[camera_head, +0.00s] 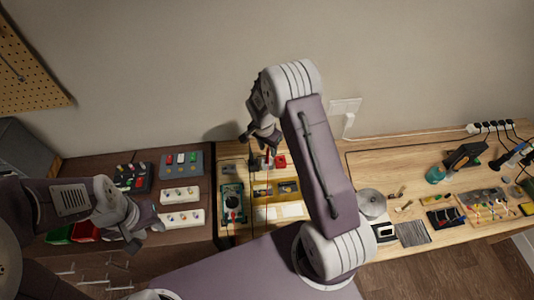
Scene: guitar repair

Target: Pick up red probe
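A green multimeter (231,203) lies on the wooden bench, with a small red spot near its lower end. Above and to the right of it, a thin red piece (267,158), which looks like the red probe, stands out just below my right gripper (264,144). The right gripper points down over this spot. Its fingertips are small and dark, so I cannot tell whether they touch or hold the probe. My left gripper (150,222) is low at the left, over the dark cabinet and away from the probe, with its fingers apart and nothing visible between them.
A red block (280,161) sits close to the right gripper. White trays (180,195) and a grey box (181,164) stand on the dark cabinet. A round metal dish (372,203) and several tools lie to the right. The wall is close behind.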

